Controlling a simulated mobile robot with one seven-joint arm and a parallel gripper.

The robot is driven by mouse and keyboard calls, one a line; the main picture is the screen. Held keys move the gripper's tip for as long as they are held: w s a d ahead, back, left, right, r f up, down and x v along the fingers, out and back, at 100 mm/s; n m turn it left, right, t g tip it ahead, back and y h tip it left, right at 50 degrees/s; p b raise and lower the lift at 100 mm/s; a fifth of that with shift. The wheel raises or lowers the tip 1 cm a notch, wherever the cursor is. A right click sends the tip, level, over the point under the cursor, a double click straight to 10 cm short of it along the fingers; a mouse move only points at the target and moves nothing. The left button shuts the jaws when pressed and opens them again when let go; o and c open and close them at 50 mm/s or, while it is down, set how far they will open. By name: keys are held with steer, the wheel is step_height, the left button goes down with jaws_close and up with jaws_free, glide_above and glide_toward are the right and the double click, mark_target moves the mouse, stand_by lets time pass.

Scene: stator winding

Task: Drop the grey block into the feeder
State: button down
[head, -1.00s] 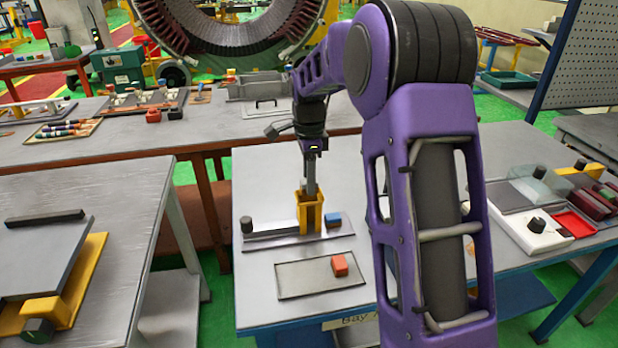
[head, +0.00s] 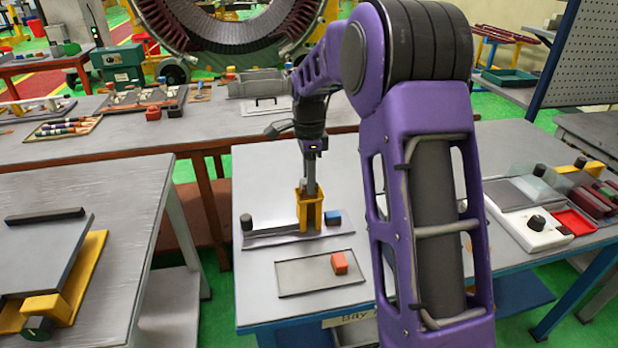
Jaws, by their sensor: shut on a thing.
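The feeder is a yellow, open-topped upright box (head: 310,215) on a grey base plate (head: 270,238) on the near table. My gripper (head: 311,188) points straight down at the feeder's mouth. Its fingertips are at or just inside the top rim, and they are too small and partly hidden to make out. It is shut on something. A small grey patch at the mouth beside the fingers may be the grey block, but I cannot make out its shape or how deep it sits.
A blue block (head: 333,217) sits right of the feeder and a dark knob (head: 246,222) stands at the plate's left end. An orange-red block (head: 339,263) lies in a shallow grey tray (head: 300,275) in front. My purple arm covers the table's middle right.

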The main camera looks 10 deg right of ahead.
steer(key=shift+f+b, duration=0.3)
steer(key=shift+f, duration=0.35)
